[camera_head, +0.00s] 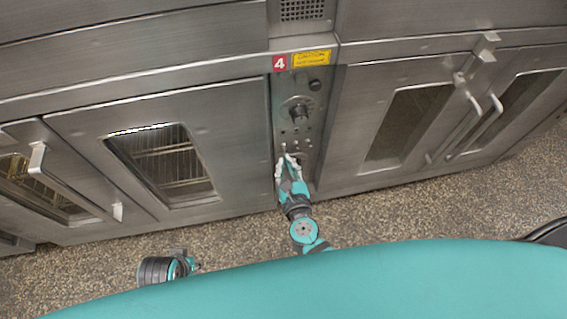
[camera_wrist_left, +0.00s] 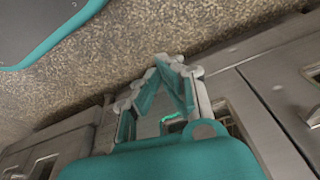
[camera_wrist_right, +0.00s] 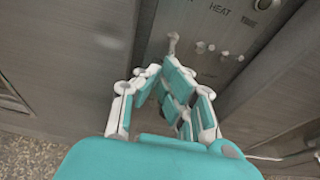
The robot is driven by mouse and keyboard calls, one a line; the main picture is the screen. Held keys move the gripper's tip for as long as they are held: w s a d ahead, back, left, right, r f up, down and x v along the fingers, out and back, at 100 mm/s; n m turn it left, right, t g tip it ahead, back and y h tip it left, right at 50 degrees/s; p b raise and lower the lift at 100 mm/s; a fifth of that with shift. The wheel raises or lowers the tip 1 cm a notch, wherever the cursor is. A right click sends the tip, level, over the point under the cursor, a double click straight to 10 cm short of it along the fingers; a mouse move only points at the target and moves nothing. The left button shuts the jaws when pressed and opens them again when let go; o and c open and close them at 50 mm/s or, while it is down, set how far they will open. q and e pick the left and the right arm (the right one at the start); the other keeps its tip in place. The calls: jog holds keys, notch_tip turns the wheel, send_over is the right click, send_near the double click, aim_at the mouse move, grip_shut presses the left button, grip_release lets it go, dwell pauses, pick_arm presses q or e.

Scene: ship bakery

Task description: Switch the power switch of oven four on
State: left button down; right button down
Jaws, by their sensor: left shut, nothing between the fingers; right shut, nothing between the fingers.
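Oven four's control panel (camera_head: 300,110) is a narrow upright metal strip below the red label 4 (camera_head: 279,63). It carries a black knob (camera_head: 315,85), a larger dial (camera_head: 297,112) and small toggles below. My right gripper (camera_head: 288,160) is shut and empty at the lower part of the panel. In the right wrist view its fingertips (camera_wrist_right: 161,66) are just below a small light lever (camera_wrist_right: 172,43), with several more toggles to the right under the word HEAT. I cannot tell which is the power switch or whether the fingers touch anything. My left gripper (camera_wrist_left: 168,62) is shut and empty, low before the ovens.
A windowed oven door (camera_head: 150,150) is left of the panel and another (camera_head: 400,115) right of it. Door handles (camera_head: 72,183) (camera_head: 468,130) stick out on both sides. The speckled floor (camera_head: 400,205) in front is clear.

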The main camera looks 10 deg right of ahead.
pick_arm(q)
jog(key=f, duration=0.3)
jog(key=s+a+f+p, duration=0.1)
jog(key=shift+s+f, duration=0.1)
jog(key=shift+f, duration=0.2)
pick_arm(e)
jog(key=shift+s+r, duration=0.2)
jog(key=shift+r, duration=0.2)
jog(key=shift+s, duration=0.1)
jog(key=v, duration=1.1)
jog(key=shift+s+r, duration=0.15)
jog(key=shift+s, duration=0.25)
